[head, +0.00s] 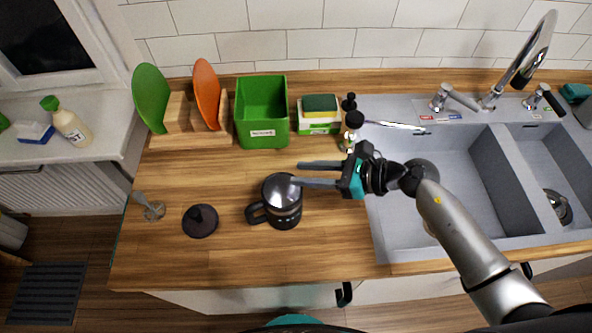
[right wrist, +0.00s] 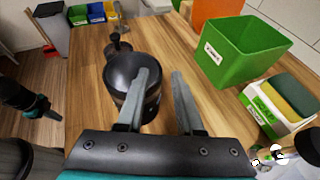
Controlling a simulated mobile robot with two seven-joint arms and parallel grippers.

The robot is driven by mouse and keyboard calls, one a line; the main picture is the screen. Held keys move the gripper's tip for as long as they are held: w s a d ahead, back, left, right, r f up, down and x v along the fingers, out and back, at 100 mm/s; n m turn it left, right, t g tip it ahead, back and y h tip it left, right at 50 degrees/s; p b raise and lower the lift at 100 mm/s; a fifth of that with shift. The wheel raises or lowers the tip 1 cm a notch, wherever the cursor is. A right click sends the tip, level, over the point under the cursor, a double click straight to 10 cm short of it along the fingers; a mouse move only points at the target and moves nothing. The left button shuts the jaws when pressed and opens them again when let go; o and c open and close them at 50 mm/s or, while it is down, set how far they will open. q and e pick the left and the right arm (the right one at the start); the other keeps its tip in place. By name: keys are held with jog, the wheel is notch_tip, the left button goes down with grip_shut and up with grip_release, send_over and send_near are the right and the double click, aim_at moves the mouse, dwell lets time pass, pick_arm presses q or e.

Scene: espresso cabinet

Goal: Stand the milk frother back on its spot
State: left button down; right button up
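A dark jug with a shiny domed top and a black handle (head: 287,214), which I take to be the milk frother, stands upright on the wooden counter. It also shows in the right wrist view (right wrist: 122,72). My right gripper (head: 295,173) is open and empty at its upper right. The nearer finger overlaps the jug's top in the head view; I cannot tell whether they touch. A round black piece with a knob (head: 200,221) lies left of the jug. Its spot is not clearly marked. A dark, teal-banded part (right wrist: 32,105), probably my left gripper, shows in the right wrist view, fingers unclear.
A small metal item (head: 150,208) stands near the counter's left edge. Behind are a rack with green and orange boards (head: 190,138), a green bin (head: 263,135) and a sponge box (head: 319,126). The grey sink (head: 380,225) is right. The front counter is clear.

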jog(key=b+v, duration=0.1)
jog(key=v, duration=0.8)
jog(key=shift+d, duration=0.15)
